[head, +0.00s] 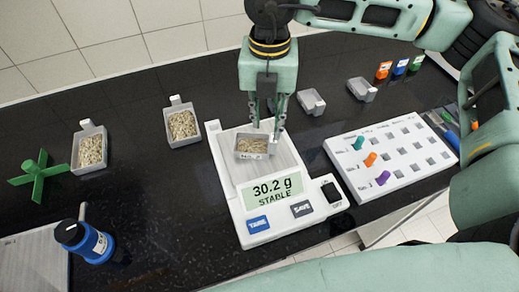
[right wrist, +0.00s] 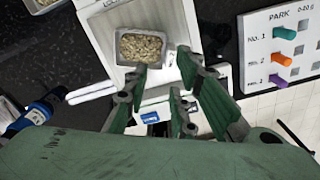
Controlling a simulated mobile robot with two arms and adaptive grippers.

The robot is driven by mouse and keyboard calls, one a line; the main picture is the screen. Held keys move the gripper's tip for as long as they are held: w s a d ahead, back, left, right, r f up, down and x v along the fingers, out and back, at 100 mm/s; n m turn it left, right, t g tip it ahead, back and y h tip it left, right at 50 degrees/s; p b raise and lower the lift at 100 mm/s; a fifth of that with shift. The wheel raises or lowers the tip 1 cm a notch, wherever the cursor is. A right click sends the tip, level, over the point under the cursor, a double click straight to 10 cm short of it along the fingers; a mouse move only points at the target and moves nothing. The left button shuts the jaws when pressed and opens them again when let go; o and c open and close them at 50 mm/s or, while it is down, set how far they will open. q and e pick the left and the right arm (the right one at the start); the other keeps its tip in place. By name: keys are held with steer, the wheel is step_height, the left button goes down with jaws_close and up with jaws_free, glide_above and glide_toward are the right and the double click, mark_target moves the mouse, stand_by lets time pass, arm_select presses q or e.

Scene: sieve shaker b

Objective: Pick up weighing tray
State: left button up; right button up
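A small grey weighing tray (head: 243,155) filled with pale grains sits on the pan of the white scale (head: 222,165). The scale display reads 30.2 g STABLE. My right gripper (head: 266,124) points down over the tray's back right side, close to its white tab. In the right wrist view the tray (right wrist: 121,57) lies just past the fingertips, and the fingers (right wrist: 162,64) stand apart with a gap between them. Whether a finger touches the tray is hard to tell. My left gripper is not in view.
Two more grain-filled trays (head: 88,167) (head: 183,143) stand to the left, two empty trays (head: 312,102) (head: 361,89) at the back right. A white peg board (head: 395,150) is right of the scale. A green cross (head: 39,177) and blue bottle (head: 87,243) are left.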

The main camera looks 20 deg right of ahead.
mark_target(269, 143)
steer(key=f+p, duration=0.1)
steer(key=f, duration=0.1)
steer(key=f+p, duration=0.1)
steer(key=f, duration=0.1)
steer(key=d+f+p, duration=0.1)
steer(key=f, duration=0.2)
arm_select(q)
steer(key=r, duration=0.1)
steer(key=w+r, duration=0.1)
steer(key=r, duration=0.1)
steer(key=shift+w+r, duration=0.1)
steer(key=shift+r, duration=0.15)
arm_select(e)
steer(key=shift+a+f, duration=0.1)
steer(key=shift+f, duration=0.25)
steer(key=shift+c, duration=0.3)
jaws_close()
